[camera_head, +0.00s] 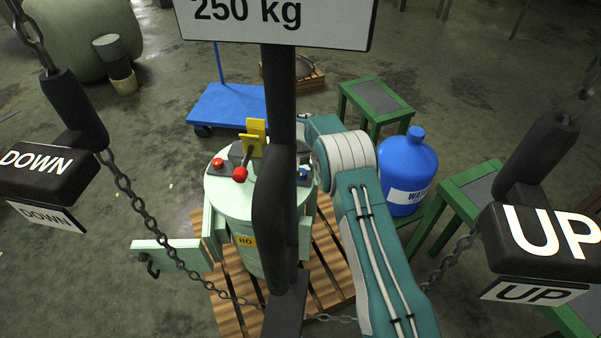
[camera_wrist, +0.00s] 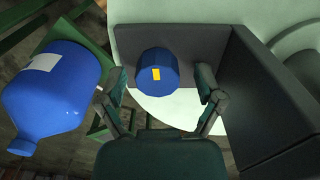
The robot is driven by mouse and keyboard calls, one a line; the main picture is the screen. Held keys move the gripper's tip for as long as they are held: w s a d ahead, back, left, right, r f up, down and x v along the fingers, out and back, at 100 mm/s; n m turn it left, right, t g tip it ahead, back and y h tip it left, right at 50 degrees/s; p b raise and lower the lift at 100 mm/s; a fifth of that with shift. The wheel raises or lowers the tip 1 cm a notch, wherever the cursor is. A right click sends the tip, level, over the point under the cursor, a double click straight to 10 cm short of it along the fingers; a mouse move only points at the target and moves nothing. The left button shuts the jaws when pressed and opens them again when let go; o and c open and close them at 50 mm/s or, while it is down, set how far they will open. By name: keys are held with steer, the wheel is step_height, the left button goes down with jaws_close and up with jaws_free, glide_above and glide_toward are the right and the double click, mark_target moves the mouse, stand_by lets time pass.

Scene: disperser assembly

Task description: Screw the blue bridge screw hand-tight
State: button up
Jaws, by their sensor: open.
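The blue bridge screw (camera_wrist: 158,64) is a faceted blue knob with a yellow mark on its face, set against a dark grey bracket (camera_wrist: 208,48) in the wrist view. My gripper (camera_wrist: 161,78) is open, one finger on each side of the screw in the picture. Gaps show between both fingers and the knob, so I see no contact. In the head view a small blue knob (camera_head: 303,174) shows at the right of the pale green machine (camera_head: 233,205). My gripper is hidden there behind the black post and my arm.
A blue water bottle (camera_head: 406,168) stands to the right, also at the left of the wrist view (camera_wrist: 50,98). The machine carries a red knob (camera_head: 217,163) and a red-tipped lever (camera_head: 240,174). A wooden pallet (camera_head: 327,262) lies below. Chains and a black post (camera_head: 277,200) cross the foreground.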

step_height(320, 180, up, 12)
stand_by(0.5)
steer(key=shift+f, duration=0.1)
stand_by(0.4)
